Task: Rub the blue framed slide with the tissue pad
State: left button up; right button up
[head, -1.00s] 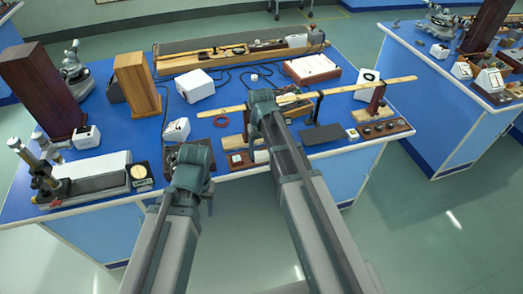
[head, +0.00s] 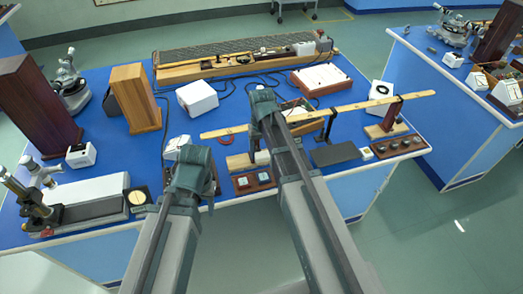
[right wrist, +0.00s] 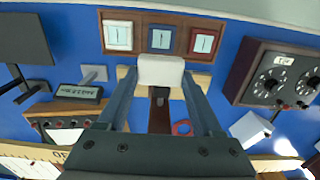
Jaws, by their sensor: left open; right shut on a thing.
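In the right wrist view, my right gripper (right wrist: 160,80) is shut on the white tissue pad (right wrist: 161,70). The blue framed slide (right wrist: 161,38) lies in a wooden tray between a white framed slide (right wrist: 119,37) and a red framed slide (right wrist: 203,42). The pad shows just below the blue slide in that view; its height above the bench cannot be told.
A pale block (head: 240,161) lies just behind the tray. A long wooden rule (head: 355,104) crosses behind it. A knobbed box (right wrist: 275,75) stands near the tray in the wrist view.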

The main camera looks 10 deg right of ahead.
jog(key=shift+f+b, duration=3.8)
jog(key=shift+f, duration=0.05)
jog(key=shift+s+r, duration=0.15)
jog(key=shift+s, duration=0.2)
jog(key=shift+s+d, duration=0.1)
jog(key=shift+s, duration=1.55)
jog(key=w, duration=0.4)
jog(key=shift+w, duration=0.1)
notch_tip(320, 180, up, 8)
jog(key=p, duration=0.8)
jog(key=shift+f, duration=0.2)
jog(key=shift+f, duration=0.2)
notch_tip(320, 180, down, 6)
jog(key=b, duration=0.6)
jog(key=shift+r, duration=0.1)
jog(key=shift+f+b, duration=0.95)
jog(key=shift+b, duration=0.15)
